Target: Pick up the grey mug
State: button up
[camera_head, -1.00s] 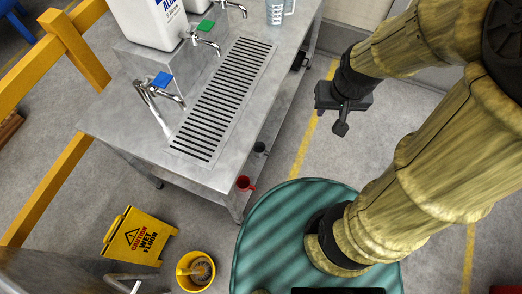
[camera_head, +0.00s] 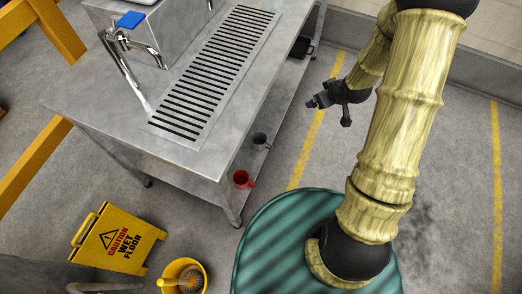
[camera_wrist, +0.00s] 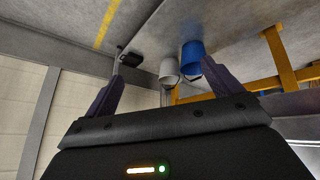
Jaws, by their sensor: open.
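The grey mug (camera_head: 261,140) is small and dark, on the lower shelf under the steel counter, near its right edge in the head view. A red mug (camera_head: 241,179) stands on the same shelf, closer to me. My gripper (camera_head: 326,103) is to the right of the counter, apart from the grey mug and holding nothing. In the wrist view its two fingers (camera_wrist: 163,70) are spread with nothing between them. Beyond them, a whitish cylinder (camera_wrist: 169,72) and a blue cylinder (camera_wrist: 192,54) show; I cannot tell whether either is a mug.
The steel counter (camera_head: 85,105) with a drain grate (camera_head: 213,75) overhangs the shelf. A dark box (camera_head: 301,47) sits farther along. A yellow wet-floor sign (camera_head: 117,240) and yellow bucket (camera_head: 182,274) stand at the lower left. Floor right of the counter is clear.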

jog(key=s+a+f+n+t+y+b, duration=0.1)
jog(key=a+f+t+y+b, duration=0.1)
jog(key=f+b, duration=0.7)
jog(key=s+a+f+t+y+b, duration=0.1)
jog(key=f+y+b, duration=0.4)
jog(key=f, duration=1.8)
jog(key=s+a+f+n+t+y+b, duration=0.1)
jog(key=a+f+b, duration=0.4)
jog(key=f+b, duration=0.8)
notch_tip(320, 180, down, 3)
jog(key=s+t+y, duration=0.1)
jog(key=t+y, duration=0.1)
jog(key=shift+n+t+y, duration=0.3)
jog(key=shift+y, duration=0.1)
jog(key=b, duration=0.6)
send_near(264, 144)
jog(key=x, duration=0.5)
jog(key=shift+f, duration=0.2)
jog(key=shift+w+a+r, duration=0.2)
jog(key=shift+w+a, duration=0.15)
jog(key=shift+w+a+f, duration=0.1)
